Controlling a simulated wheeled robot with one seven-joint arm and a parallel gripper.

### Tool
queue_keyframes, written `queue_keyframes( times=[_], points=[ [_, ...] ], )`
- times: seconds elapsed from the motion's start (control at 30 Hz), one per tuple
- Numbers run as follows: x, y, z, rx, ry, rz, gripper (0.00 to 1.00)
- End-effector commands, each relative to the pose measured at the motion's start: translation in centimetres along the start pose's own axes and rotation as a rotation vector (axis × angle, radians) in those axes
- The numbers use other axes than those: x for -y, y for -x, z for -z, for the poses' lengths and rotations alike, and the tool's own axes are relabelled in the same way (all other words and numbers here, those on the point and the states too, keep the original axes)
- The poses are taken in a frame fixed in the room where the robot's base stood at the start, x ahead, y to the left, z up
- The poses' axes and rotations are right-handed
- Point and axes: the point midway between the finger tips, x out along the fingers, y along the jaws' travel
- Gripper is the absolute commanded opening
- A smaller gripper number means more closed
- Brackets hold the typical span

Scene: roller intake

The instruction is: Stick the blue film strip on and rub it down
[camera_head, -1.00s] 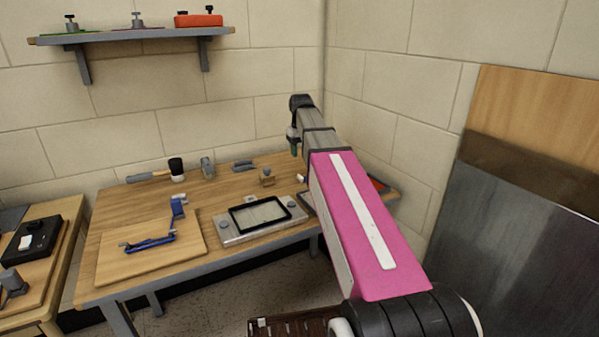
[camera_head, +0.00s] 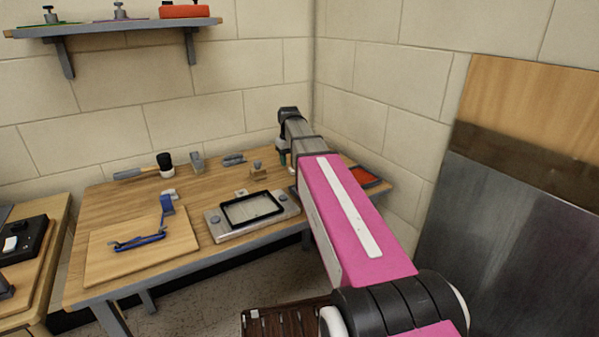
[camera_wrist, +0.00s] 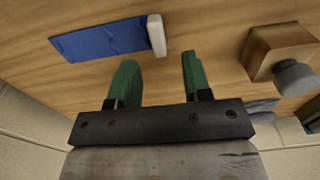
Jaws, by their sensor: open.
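In the wrist view the blue film strip (camera_wrist: 98,40) lies flat on the wooden bench, with a pale tab (camera_wrist: 156,35) across its right end. My gripper (camera_wrist: 158,64) has two green fingers, apart and empty, with the tab just beyond their tips. In the head view my gripper (camera_head: 284,158) is low over the back right of the bench. The strip cannot be made out there; my arm covers part of that area. A dark-framed panel (camera_head: 226,212) sits on a grey fixture (camera_head: 222,232) near the bench's front edge.
A wooden block with a grey knob (camera_wrist: 290,75) stands right of my fingers. A brush (camera_head: 165,160) and small grey tools lie along the back. A board (camera_head: 110,265) with a blue tool (camera_head: 140,241) is at left.

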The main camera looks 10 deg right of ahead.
Motion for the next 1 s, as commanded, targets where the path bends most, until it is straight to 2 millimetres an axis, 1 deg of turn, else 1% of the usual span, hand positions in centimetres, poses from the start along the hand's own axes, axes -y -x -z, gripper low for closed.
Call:
queue_keyframes(
  times=[0.1, 0.2, 0.47, 0.5, 0.57, 0.6, 1.0],
  points=[
    [0.1, -1.7, 0.0, 0.001, 0.0, 0.0, 0.45],
    [0.1, -2.6, 0.0, 0.001, 0.0, 0.0, 0.45],
    [0.0, -2.9, 0.1, -0.001, 0.0, 0.0, 0.45],
    [0.0, -2.9, 0.0, -0.001, 0.0, 0.0, 0.32],
    [0.0, -2.9, 0.0, -0.001, 0.0, 0.0, 0.12],
    [0.0, -2.9, 0.0, -0.001, 0.0, 0.0, 0.0],
    [0.0, -2.8, 0.0, -0.001, 0.0, 0.0, 0.0]
  ],
)
